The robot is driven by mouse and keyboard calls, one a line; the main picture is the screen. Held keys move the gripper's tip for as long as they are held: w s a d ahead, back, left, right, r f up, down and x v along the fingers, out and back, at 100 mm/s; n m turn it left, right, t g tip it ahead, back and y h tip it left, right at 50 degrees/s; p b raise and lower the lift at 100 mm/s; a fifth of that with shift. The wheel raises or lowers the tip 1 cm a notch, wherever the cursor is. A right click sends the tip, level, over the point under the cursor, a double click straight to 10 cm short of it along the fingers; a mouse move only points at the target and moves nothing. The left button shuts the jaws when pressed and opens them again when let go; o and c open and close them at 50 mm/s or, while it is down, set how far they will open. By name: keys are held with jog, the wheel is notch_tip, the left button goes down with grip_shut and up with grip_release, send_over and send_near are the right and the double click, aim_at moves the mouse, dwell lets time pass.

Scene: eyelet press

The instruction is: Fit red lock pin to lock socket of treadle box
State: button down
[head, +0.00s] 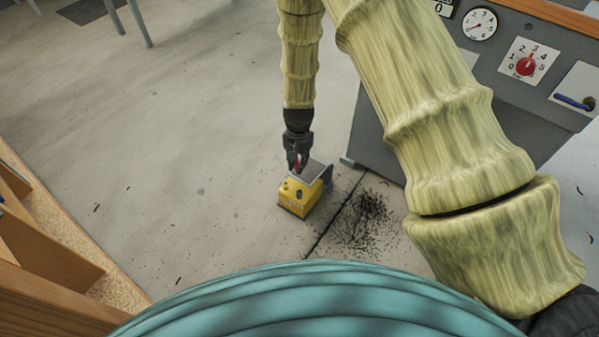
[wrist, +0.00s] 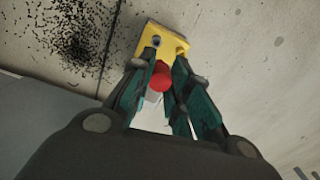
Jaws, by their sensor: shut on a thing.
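The yellow treadle box (head: 298,196) sits on the floor with a grey plate (head: 312,171) on its top. It also shows in the wrist view (wrist: 163,37), with dark round spots on its yellow face. My gripper (head: 297,166) is over the box, pointing down. It is shut on the red lock pin (wrist: 161,76), whose round red head shows between the fingers in the wrist view. In the head view only a small bit of red shows at the fingers. The pin's lower end is hidden, so I cannot tell whether it touches the box.
A grey machine cabinet (head: 400,130) with a gauge (head: 480,24) and a red dial (head: 525,66) stands right of the box. Dark scraps (head: 365,215) litter the floor beside the box. A wooden shelf edge (head: 60,230) is at lower left. The floor left of the box is clear.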

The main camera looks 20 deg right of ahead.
jog(key=shift+m, duration=0.9)
jog(key=f, duration=0.5)
jog(key=shift+s+d, duration=0.1)
jog(key=shift+d, duration=0.15)
jog(key=shift+s+r+p, duration=0.1)
jog(key=shift+p, duration=0.4)
jog(key=shift+f+b, duration=1.15)
jog(key=shift+f, duration=1.85)
jog(key=shift+p, duration=1)
jog(key=shift+f, duration=0.4)
jog(key=shift+p, duration=0.85)
dwell(0.6)
